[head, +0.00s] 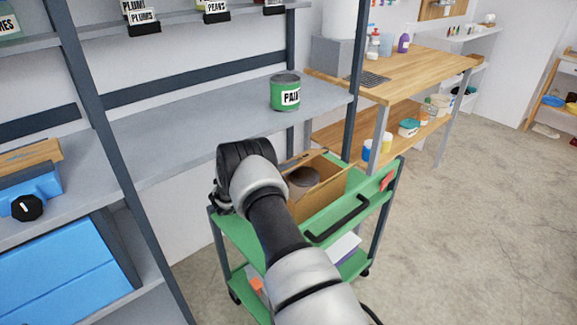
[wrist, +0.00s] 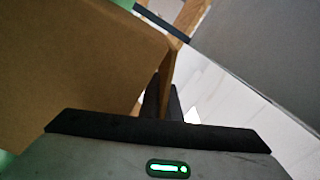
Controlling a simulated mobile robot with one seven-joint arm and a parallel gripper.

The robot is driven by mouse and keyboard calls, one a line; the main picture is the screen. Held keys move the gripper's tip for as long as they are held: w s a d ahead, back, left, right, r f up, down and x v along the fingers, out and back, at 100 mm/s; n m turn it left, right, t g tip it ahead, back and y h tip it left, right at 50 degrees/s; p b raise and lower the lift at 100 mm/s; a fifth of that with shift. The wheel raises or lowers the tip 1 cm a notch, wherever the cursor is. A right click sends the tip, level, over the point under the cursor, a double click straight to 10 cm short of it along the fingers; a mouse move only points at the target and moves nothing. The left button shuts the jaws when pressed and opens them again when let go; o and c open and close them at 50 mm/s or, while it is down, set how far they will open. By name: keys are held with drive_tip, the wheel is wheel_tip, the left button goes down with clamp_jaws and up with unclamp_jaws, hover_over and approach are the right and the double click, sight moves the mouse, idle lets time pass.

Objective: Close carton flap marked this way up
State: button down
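An open brown cardboard carton (head: 325,195) stands on the top shelf of a green cart, with a dark round thing (head: 303,177) inside. A raised flap (head: 303,157) shows at its back left edge. I cannot read any "this way up" marking. My arm covers the carton's left side in the head view, and the gripper's fingertips are hidden there. In the wrist view, a large brown carton panel (wrist: 85,65) fills the left. My gripper's dark fingers (wrist: 163,103) are close by its right edge. Whether they touch it or hold anything is unclear.
The green cart (head: 240,232) has a black handle (head: 338,220) at its front. A grey shelf (head: 190,135) with a green paint can (head: 285,92) stands behind it. A dark shelf post (head: 356,80) rises close behind the carton. Open floor (head: 470,230) lies to the right.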

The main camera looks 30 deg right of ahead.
drive_tip(key=c, duration=2)
unclamp_jaws()
drive_tip(key=shift+d, duration=0.1)
drive_tip(key=shift+f, duration=0.1)
